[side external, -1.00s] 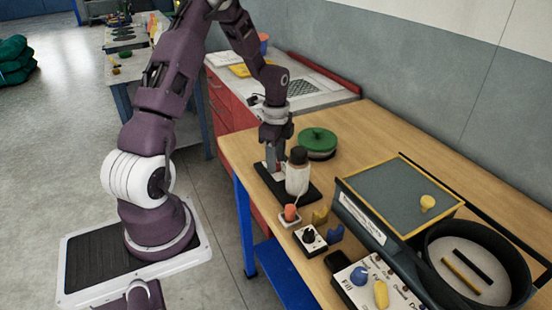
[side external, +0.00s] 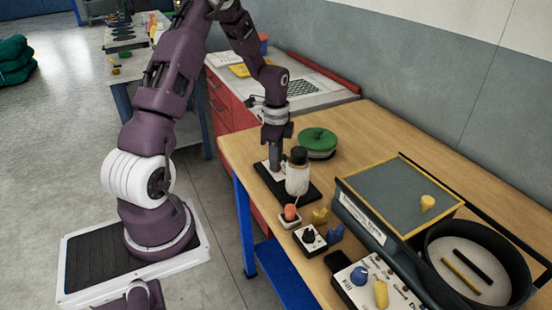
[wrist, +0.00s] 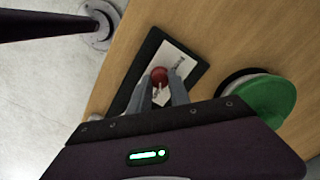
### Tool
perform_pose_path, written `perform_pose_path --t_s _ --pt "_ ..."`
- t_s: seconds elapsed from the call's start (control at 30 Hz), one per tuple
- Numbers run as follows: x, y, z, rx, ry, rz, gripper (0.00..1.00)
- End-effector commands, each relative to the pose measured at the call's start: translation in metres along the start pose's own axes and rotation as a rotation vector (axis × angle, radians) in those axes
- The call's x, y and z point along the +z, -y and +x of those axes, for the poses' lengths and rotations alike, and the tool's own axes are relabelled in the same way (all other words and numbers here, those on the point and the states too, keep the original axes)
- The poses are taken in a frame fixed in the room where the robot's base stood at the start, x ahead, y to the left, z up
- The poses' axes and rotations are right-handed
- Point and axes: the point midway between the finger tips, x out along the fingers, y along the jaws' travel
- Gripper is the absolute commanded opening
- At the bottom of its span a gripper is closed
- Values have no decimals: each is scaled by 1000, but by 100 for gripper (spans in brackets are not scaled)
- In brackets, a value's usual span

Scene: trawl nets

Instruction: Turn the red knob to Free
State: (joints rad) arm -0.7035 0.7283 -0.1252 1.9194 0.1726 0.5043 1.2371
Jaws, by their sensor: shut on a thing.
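The red knob (wrist: 159,75) is round and has a pale mark on its near side. It sits on a white label plate (wrist: 172,60) with dark print too small to read, on a black base (wrist: 143,60). My gripper (wrist: 161,86) points down at it, with its two grey fingers shut on the knob from both sides. In the side view my gripper (side external: 275,168) is low over the white plate, behind a white bottle with a dark cap (side external: 298,178). The knob is hidden there, and the word it points at cannot be read.
A green round lid-like object (side external: 317,140) lies close behind my gripper; it also shows in the wrist view (wrist: 268,98). An orange knob (side external: 290,212), a black knob (side external: 308,236) and a large grey-topped box (side external: 400,190) stand nearer the camera. The wooden table (side external: 375,130) is clear towards the wall.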

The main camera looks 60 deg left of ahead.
Motion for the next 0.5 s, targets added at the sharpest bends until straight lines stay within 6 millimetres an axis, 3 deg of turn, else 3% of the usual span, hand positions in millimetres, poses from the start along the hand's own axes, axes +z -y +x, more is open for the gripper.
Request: perform_pose_path --t_s 0.5 --pt "0 0 0 0 1 -472 0"
